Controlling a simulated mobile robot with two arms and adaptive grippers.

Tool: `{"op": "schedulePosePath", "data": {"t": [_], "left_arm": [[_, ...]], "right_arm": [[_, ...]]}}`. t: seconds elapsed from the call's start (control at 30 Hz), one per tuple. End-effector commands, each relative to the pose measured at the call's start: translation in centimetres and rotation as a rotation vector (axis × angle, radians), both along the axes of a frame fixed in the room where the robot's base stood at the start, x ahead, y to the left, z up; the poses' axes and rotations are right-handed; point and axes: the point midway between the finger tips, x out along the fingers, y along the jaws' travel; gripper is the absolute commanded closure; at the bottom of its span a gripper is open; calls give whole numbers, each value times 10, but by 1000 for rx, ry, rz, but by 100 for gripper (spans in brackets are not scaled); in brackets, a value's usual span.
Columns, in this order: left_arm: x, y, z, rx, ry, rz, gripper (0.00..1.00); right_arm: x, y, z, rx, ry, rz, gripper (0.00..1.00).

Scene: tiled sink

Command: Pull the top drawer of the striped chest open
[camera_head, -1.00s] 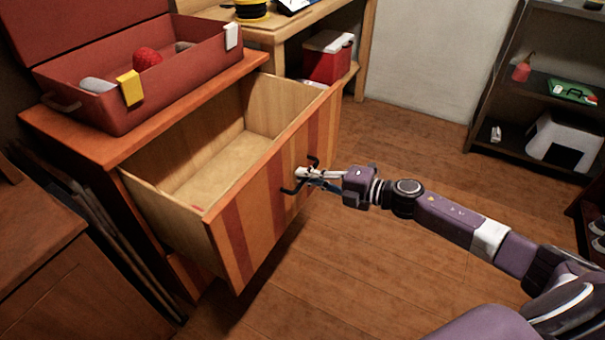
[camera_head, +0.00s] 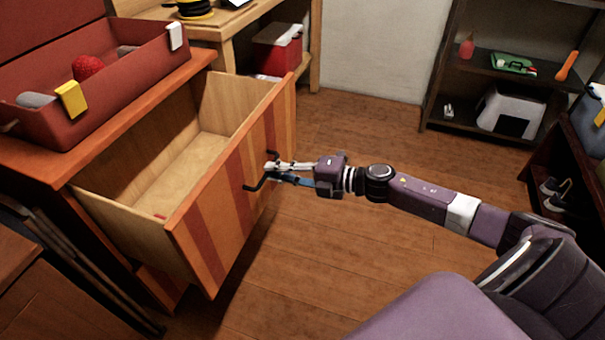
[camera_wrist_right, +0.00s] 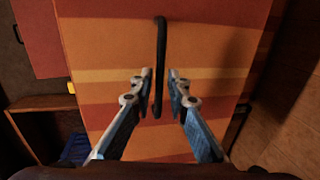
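The striped chest (camera_head: 150,85) stands at the left with its orange and red top drawer (camera_head: 205,235) pulled far out. The drawer's bare wooden inside shows, with a small red thing at its front. A black bar handle (camera_head: 252,187) is on the drawer front; it also shows upright in the right wrist view (camera_wrist_right: 161,50). My left gripper is not in view.
An open red case (camera_head: 110,105) with several items sits on the chest. A bench with a red and white box (camera_head: 277,50) stands behind. A dark shelf (camera_head: 480,125) is at the back right. Wood floor (camera_head: 370,130) is clear between them.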

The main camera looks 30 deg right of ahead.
Motion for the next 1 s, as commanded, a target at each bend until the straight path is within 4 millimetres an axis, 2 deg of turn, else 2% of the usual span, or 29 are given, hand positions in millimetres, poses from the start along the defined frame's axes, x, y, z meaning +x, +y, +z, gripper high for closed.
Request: {"op": "schedulePosePath", "data": {"t": [0.2,0.6,1.0], "left_arm": [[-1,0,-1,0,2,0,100],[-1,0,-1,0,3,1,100],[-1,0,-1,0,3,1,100]], "right_arm": [[-26,-20,4,0,5,0,85],[-62,-48,14,0,4,1,85],[-73,-57,18,0,2,1,85]]}}
